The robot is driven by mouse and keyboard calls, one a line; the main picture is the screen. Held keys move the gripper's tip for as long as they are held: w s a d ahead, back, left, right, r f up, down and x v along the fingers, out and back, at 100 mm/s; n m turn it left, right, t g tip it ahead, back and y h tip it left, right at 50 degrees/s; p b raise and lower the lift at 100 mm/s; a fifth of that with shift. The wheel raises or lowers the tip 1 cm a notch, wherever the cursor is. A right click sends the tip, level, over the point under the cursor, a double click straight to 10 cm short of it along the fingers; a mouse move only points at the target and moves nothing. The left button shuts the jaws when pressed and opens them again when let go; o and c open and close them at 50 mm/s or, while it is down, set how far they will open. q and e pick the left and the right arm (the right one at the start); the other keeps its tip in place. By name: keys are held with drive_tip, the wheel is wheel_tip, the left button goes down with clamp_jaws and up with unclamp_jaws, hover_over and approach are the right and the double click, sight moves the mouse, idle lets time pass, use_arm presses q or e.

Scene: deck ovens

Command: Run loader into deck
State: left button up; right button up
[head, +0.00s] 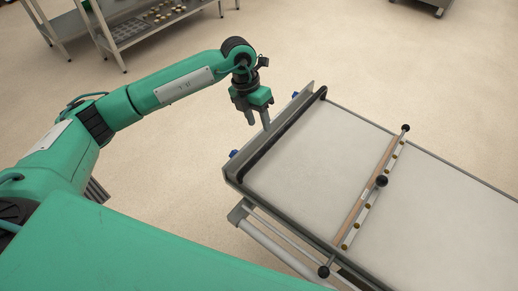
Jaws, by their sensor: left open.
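The loader (310,160) is a long, pale, belt-topped bed in a grey frame, running from the centre to the right edge of the head view. A wooden and metal crossbar (370,200) with black knobs lies across it. Blue parts show along its left end. My left gripper (258,122) is open and empty, pointing down beside the loader's upper left end. I cannot tell whether it touches the frame. My right gripper is out of view. No oven deck is in view.
A metal rack (125,30) with trays of small round items stands at the upper left. Another piece of wheeled equipment (437,4) shows at the top right edge. The beige floor (340,50) between them is clear. A tubular rail (270,238) runs below the loader's near side.

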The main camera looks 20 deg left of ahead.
use_arm(q)
drive_tip(key=a+y, duration=0.1)
drive_tip(key=a, duration=0.1)
drive_tip(key=p, duration=0.1)
hover_over(260, 152)
drive_tip(key=a, duration=0.1)
drive_tip(key=w+a+x, duration=0.1)
drive_tip(key=x, duration=1)
drive_tip(key=a+x, duration=0.1)
drive_tip(key=shift+d+f+p, duration=0.15)
drive_tip(key=shift+f+p, duration=0.25)
drive_tip(key=shift+f, duration=0.35)
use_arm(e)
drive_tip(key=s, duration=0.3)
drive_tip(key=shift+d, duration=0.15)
use_arm(q)
drive_tip(key=shift+c, duration=0.4)
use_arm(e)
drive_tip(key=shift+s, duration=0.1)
use_arm(q)
drive_tip(key=c, duration=0.7)
drive_tip(key=shift+s+d, duration=0.1)
clamp_jaws()
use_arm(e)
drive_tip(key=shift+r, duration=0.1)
